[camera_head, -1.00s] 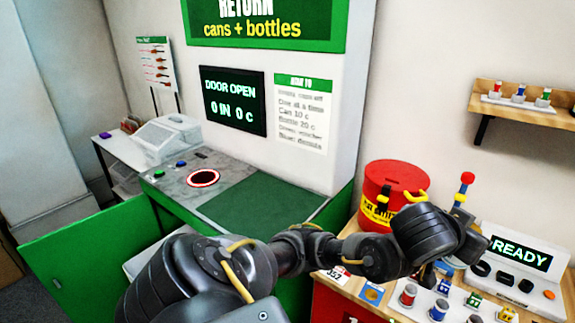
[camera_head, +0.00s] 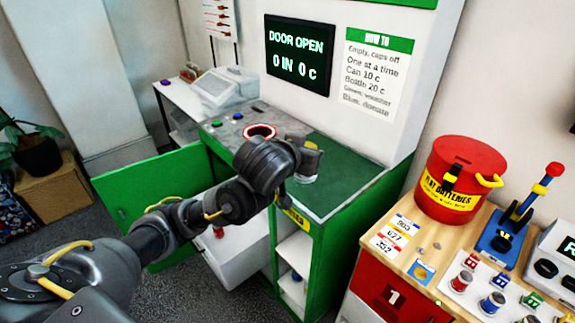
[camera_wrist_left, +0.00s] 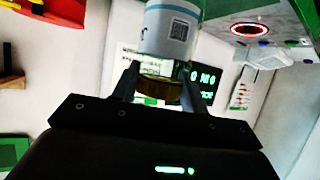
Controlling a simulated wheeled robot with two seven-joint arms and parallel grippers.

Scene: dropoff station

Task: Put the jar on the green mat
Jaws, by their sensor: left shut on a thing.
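The jar (camera_head: 309,163) is in my left gripper (camera_head: 300,168), mostly hidden behind the wrist in the head view. In the left wrist view the jar (camera_wrist_left: 168,30) has a white label with a square code, and its gold lid (camera_wrist_left: 158,91) is between the two fingers (camera_wrist_left: 165,88). The dark green mat (camera_head: 345,175) lies on top of the green return machine. The jar appears over the mat's near left part; I cannot tell whether it touches. My right gripper is not in view.
A round red-ringed opening (camera_head: 260,131) is in the grey counter left of the mat. The green door (camera_head: 160,200) stands open. The mat's right part is clear.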

